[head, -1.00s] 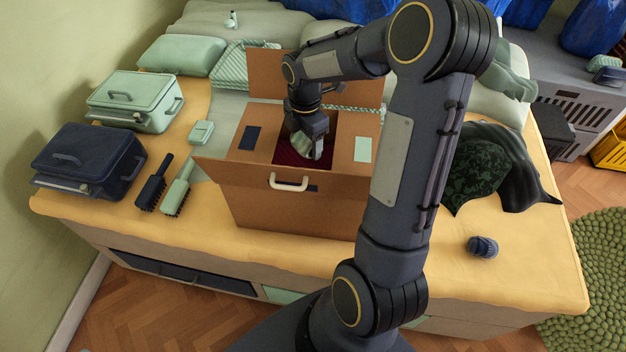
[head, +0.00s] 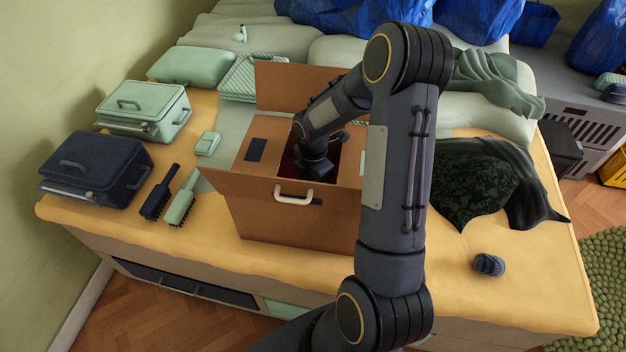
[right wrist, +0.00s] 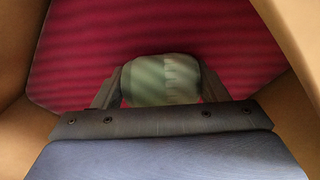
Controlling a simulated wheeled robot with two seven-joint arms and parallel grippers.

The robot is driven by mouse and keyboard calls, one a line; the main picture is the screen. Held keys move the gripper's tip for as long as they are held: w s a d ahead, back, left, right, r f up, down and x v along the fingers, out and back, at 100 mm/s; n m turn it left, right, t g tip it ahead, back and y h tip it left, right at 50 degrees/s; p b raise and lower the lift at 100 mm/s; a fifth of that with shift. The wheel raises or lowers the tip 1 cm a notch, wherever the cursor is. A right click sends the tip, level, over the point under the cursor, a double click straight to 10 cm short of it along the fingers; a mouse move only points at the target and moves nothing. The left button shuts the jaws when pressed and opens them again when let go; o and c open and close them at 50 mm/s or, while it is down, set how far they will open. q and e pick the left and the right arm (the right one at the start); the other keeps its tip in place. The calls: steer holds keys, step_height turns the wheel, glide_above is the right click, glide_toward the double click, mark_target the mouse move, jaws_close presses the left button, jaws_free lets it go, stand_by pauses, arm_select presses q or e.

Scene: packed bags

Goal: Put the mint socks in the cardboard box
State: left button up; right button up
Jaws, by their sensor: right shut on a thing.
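The mint socks (right wrist: 162,80) show as a pale green rolled bundle in the right wrist view. My right gripper (right wrist: 160,95) is shut on them, one finger on each side. The cardboard box (head: 255,200) stands open on the bed in the head view, with a white handle on its front. My right arm reaches down into it, and the gripper and socks are hidden there. In the right wrist view the box's dark red floor (right wrist: 230,45) lies below the socks; I cannot tell whether they touch it. My left gripper is not in view.
Navy socks (head: 489,264) lie at the bed's front right. A dark camouflage garment (head: 475,185) is right of my arm. A navy case (head: 95,165), a mint case (head: 143,108) and two brushes (head: 182,200) are left of the box. Its raised back flap (head: 300,85) stands behind.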

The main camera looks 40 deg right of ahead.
steer(key=shift+f, duration=0.15)
steer(key=o, duration=1)
steer(key=shift+r, duration=0.4)
step_height(320, 180, up, 12)
steer(key=shift+f, duration=0.2)
steer(key=shift+r, duration=0.1)
